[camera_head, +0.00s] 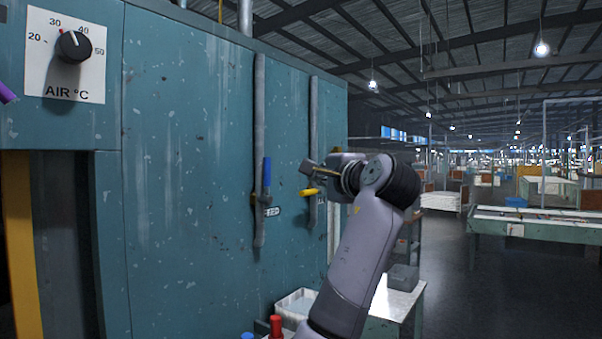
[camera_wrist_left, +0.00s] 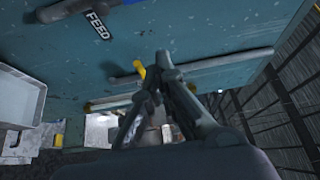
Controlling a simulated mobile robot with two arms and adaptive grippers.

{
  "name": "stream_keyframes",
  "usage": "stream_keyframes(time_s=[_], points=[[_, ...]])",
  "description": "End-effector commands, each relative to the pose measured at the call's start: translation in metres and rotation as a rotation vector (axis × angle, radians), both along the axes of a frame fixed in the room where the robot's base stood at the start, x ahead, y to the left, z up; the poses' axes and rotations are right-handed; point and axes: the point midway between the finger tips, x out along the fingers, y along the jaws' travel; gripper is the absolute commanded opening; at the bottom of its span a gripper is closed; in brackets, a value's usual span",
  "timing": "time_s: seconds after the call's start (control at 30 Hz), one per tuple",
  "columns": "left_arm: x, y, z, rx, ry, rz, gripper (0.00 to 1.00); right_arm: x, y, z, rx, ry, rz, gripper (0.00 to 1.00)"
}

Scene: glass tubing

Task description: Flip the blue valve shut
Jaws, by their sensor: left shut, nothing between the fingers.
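The blue valve (camera_head: 267,176) has a blue lever standing upright, in line with its grey vertical pipe (camera_head: 260,90) on the teal cabinet wall. My left gripper (camera_head: 308,168) is shut and empty, to the right of the blue lever and apart from it. It is close to the yellow lever (camera_head: 308,192) of the neighbouring pipe, which lies roughly across that pipe. In the left wrist view, the yellow lever (camera_wrist_left: 139,69) shows just beyond my left fingers; I cannot tell if they touch it. A blue bit shows at that view's top edge. My right gripper is out of view.
A FEED label (camera_wrist_left: 97,20) is on the wall. An air temperature dial (camera_head: 73,47) is at upper left. A white tray (camera_head: 297,301) and a red-topped item (camera_head: 276,325) are below. The wall left of the blue valve is clear.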

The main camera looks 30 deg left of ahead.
Motion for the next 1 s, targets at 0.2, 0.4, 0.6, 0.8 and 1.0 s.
stream_keyframes(time_s=[0.2,0.4,0.6,0.8,1.0], points=[[0.023,0.036,0.006,-0.001,0.006,0.005,0.0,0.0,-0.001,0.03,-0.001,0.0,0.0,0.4],[0.049,0.072,0.006,-0.001,0.006,0.005,0.0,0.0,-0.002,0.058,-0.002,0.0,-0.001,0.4],[0.033,0.08,0.001,-0.002,-0.001,0.0,0.0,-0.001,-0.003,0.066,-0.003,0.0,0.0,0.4],[0.017,0.084,0.001,-0.001,0.0,0.001,0.0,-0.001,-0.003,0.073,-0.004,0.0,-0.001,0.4],[0.013,0.085,0.0,0.0,0.001,0.001,0.0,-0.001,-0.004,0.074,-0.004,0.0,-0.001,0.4]])
